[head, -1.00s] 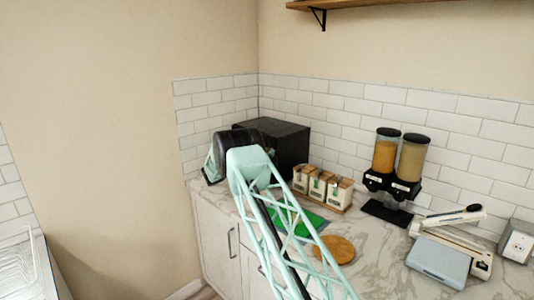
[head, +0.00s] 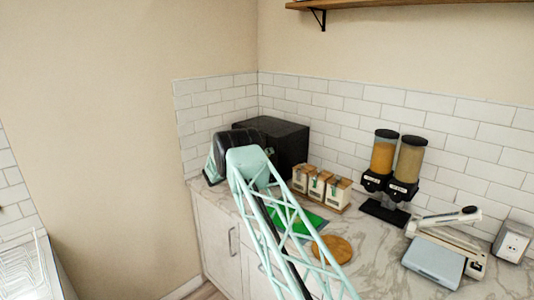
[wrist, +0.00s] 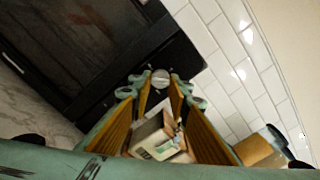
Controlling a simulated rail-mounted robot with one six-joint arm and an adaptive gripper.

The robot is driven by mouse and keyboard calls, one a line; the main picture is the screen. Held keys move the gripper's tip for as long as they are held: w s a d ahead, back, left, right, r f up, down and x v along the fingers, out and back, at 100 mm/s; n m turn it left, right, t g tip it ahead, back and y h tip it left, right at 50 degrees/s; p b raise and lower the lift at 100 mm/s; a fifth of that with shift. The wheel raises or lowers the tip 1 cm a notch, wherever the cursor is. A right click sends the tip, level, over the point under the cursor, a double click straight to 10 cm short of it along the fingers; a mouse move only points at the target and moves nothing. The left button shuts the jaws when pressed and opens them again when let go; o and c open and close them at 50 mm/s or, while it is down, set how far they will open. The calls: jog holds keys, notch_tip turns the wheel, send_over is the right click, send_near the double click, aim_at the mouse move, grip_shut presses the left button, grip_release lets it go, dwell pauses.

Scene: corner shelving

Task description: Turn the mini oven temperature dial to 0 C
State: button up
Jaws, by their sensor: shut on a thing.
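The mini oven (head: 285,140) is a black box in the counter's back corner. My arm covers part of it in the head view. In the wrist view its dark glass door (wrist: 70,45) fills the upper left, with a black control panel beside it. A round grey dial (wrist: 160,77) sits on that panel. My gripper (wrist: 163,88) has its two fingertips on either side of this dial, shut on it. The dial's markings are too small to read. The head view does not show the fingertips.
Several white canisters with wooden lids (head: 318,184) stand right of the oven; one (wrist: 158,140) shows between my fingers in the wrist view. A green mat (head: 310,221), a round wooden board (head: 335,249), a cereal dispenser (head: 395,165) and a grey-blue appliance (head: 434,262) are further right.

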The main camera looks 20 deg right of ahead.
jog(key=n+p, duration=0.3)
jog(key=n, duration=0.6)
jog(key=shift+r, duration=0.1)
jog(key=shift+n, duration=0.4)
jog(key=o, duration=0.9)
jog(key=shift+c, duration=0.2)
jog(key=shift+s+a, duration=0.1)
jog(key=v, duration=1.1)
jog(key=shift+a, duration=0.3)
jog(key=shift+s, duration=0.15)
